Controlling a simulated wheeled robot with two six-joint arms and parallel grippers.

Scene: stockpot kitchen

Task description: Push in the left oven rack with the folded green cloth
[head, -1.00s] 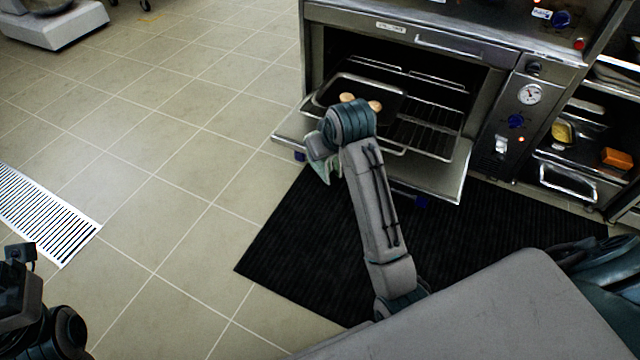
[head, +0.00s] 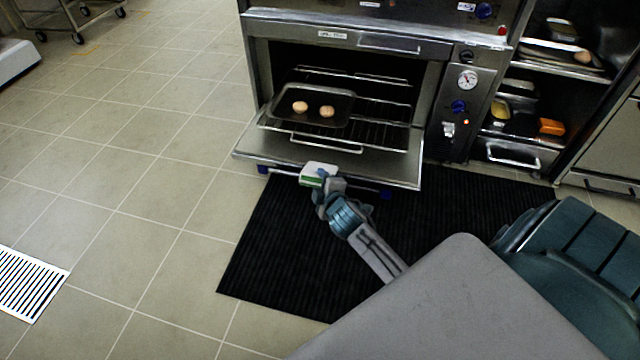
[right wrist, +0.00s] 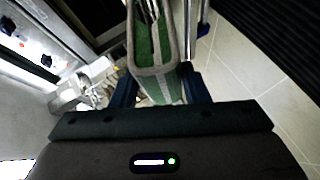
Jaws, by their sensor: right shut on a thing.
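The oven rack (head: 385,134) is a wire rack sticking out of the open oven over its lowered door. A dark tray (head: 338,105) with two round buns (head: 313,108) sits on its left part. A bar at the rack's front edge (head: 328,144) faces me. My right gripper (head: 322,184) is shut on the folded green cloth (head: 318,171), which shows white and green. The cloth is at the door's front edge, in front of the rack and apparently apart from it. In the right wrist view the cloth (right wrist: 153,48) stands between the fingers (right wrist: 158,88). My left gripper is out of view.
The lowered oven door (head: 390,170) reaches out under the rack. A black ribbed mat (head: 275,245) lies before the oven. The control panel (head: 462,110) and open shelves (head: 530,125) are on the right. Tiled floor (head: 130,180) is clear on the left.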

